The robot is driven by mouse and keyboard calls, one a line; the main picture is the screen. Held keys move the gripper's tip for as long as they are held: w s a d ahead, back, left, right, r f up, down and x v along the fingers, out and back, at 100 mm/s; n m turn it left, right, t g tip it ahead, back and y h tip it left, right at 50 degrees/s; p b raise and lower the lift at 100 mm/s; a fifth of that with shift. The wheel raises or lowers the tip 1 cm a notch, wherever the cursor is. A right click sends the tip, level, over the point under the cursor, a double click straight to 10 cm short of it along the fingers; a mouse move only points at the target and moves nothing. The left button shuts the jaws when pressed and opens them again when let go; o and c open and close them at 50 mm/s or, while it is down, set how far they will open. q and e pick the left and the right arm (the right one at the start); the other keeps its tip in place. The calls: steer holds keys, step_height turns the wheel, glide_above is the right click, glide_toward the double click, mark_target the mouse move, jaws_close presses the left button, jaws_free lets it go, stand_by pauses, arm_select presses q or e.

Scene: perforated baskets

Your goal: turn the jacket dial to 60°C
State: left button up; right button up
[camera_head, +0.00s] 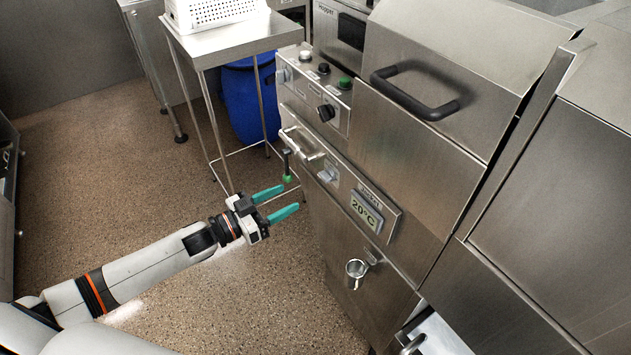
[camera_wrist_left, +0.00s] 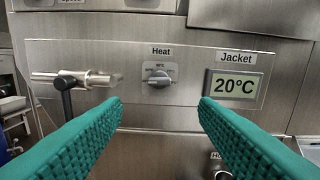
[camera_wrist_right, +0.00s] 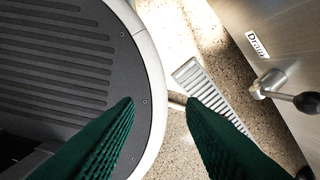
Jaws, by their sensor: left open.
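The jacket dial is a grey knob (camera_wrist_left: 158,83) on a plate labelled Heat, on the front panel of the steel machine; in the head view the knob (camera_head: 327,175) shows on the panel. The jacket display (camera_wrist_left: 234,88) reads 20°C and shows in the head view (camera_head: 367,211) too. My left gripper (camera_head: 276,203) is open and empty in front of the panel; in the left wrist view its teal fingers (camera_wrist_left: 161,105) spread to either side below the knob, apart from it. My right gripper (camera_wrist_right: 160,103) shows only in the right wrist view, its fingers apart with nothing between them.
A metal spout (camera_wrist_left: 75,79) with a dark lever sticks out left of the knob. Control knobs and a green button (camera_head: 345,82) are above. A drain handle (camera_wrist_right: 270,84) is near my right gripper.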

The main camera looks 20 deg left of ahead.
mark_target(320, 177)
arm_select(q)
steer(key=x, duration=0.9)
steer(key=shift+w+d+p, duration=0.25)
steer(key=shift+w+p, duration=0.1)
steer(key=c, duration=1)
steer(key=shift+w+a+r+m+b, duration=0.1)
steer(key=shift+m+b, duration=0.9)
steer(key=shift+m, duration=3.6)
steer(key=shift+w+a+r+m+b, duration=0.1)
steer(key=shift+m+b, duration=0.9)
steer(key=shift+m, duration=3.6)
